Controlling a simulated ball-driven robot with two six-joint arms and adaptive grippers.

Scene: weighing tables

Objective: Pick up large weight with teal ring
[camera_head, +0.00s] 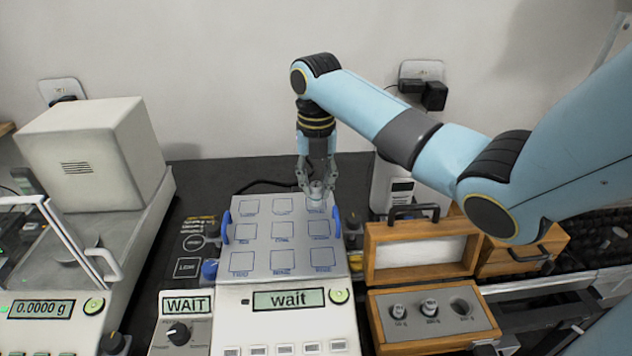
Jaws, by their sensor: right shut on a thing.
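My right gripper (317,186) points straight down over the top right square of the light grey panel (262,246). It is shut on a small metallic weight (317,194), at or just above that square. The fingers hide part of the weight, and I cannot make out a teal ring on it. Two more weights stand in the open wooden case (385,345): a smaller one (398,311) at left and another (429,307) in the middle. The round slot (462,308) at right is empty. My left gripper is out of view.
The panel's instrument display (288,299) reads "wait". A balance (40,310) reading 0.0000 g stands at left beside a white box (90,155). The case lid (372,252) stands open, with another wooden case (520,255) behind at right. Blue handles (226,228) flank the panel.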

